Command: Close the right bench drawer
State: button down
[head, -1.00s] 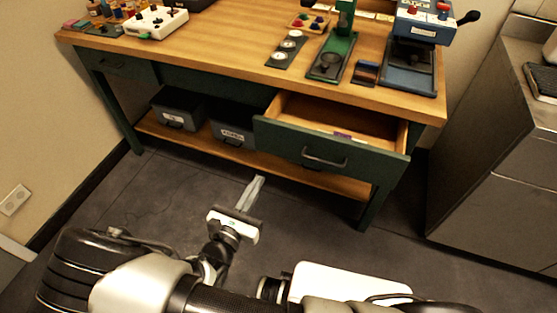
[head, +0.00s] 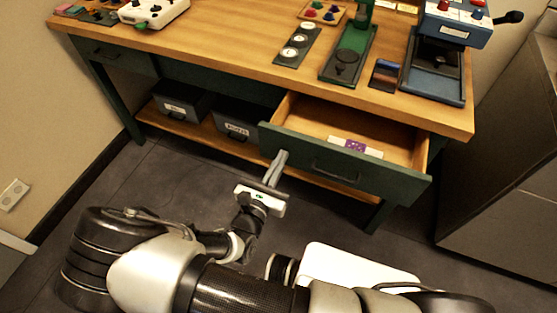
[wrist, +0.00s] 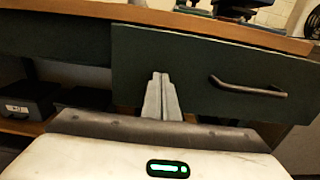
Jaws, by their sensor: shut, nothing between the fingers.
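The right bench drawer (head: 345,167) stands pulled out from under the bench top, with a dark green front and a wooden inside. A white and purple item (head: 356,147) lies inside it. Its dark bar handle (head: 335,172) also shows in the wrist view (wrist: 248,87). My gripper (head: 281,157) is shut and empty, with its fingertips in front of the left part of the drawer front. In the wrist view, the gripper (wrist: 161,78) points at the drawer front (wrist: 190,60), left of the handle. I cannot tell whether the tips touch it.
The wooden bench top (head: 225,55) holds a green press (head: 350,52), a blue machine (head: 440,55) and a dial strip (head: 297,44). Two grey bins (head: 236,122) sit on the lower shelf. A metal cabinet (head: 510,190) stands at the right. Floor is clear at the left.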

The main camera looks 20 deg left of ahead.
dwell(0.4)
send_near(301, 126)
jog(key=w+r, duration=0.1)
jog(key=w, duration=0.2)
jog(key=w+r, duration=0.2)
jog(key=w, duration=0.1)
jog(key=w+d+r, duration=0.1)
jog(key=w, duration=0.3)
jog(key=shift+r, duration=0.4)
jog(key=shift+w, duration=0.2)
jog(key=shift+w+a+r, duration=0.1)
jog(key=shift+r, duration=0.05)
jog(key=shift+w+r, duration=0.1)
